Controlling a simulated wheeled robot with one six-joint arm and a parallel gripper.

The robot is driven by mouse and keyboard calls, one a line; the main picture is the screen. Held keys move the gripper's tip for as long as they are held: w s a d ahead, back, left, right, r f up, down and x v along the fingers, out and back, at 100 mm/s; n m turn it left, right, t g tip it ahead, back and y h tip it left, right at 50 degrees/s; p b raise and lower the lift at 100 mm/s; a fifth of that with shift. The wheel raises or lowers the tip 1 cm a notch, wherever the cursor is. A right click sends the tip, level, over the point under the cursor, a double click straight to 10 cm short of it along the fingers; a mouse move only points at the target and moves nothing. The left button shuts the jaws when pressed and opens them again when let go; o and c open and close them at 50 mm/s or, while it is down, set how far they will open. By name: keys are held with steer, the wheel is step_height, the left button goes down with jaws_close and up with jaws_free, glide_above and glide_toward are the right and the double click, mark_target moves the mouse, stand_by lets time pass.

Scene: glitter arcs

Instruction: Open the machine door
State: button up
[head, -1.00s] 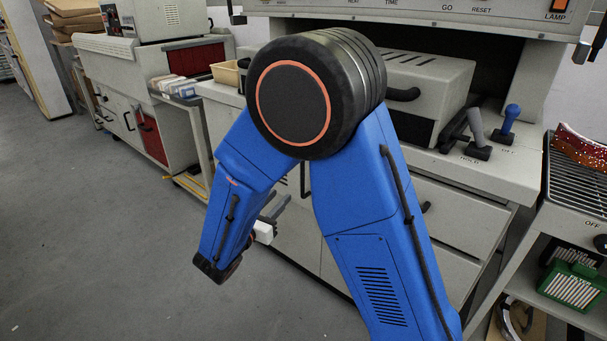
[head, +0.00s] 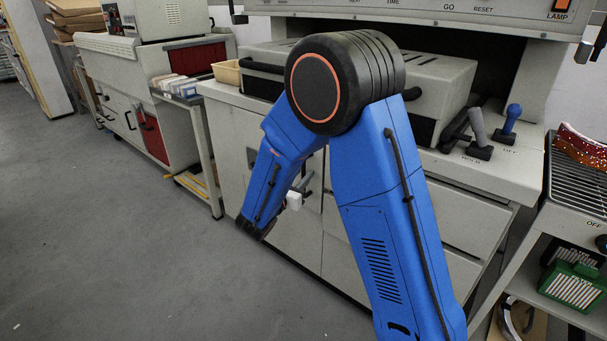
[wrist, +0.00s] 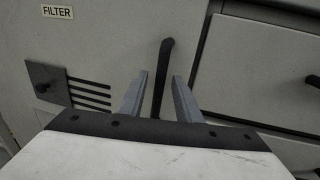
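The machine door (wrist: 110,45) is a pale grey panel with a FILTER label; it fills the left and middle of the wrist view and looks closed. Its dark upright bar handle (wrist: 162,70) stands near the door's right edge. My gripper (wrist: 157,97) is open, with one grey finger to each side of the handle's lower part in the picture and gaps between. I cannot tell how deep the handle lies between them. In the head view my gripper (head: 302,190) is small, close to the cabinet front (head: 290,240) and partly hidden by my blue arm.
A dark square plate (wrist: 45,80) with slots is left of the handle. A drawer front (wrist: 260,75) is to the right. In the head view, levers (head: 480,135) stand on the counter and a grill rack (head: 575,185) is at right. Open floor (head: 120,240) lies left.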

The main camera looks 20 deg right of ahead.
steer(key=shift+w+d, duration=0.5)
steer(key=shift+w, duration=0.05)
jaws_close()
steer(key=shift+s+a, duration=0.1)
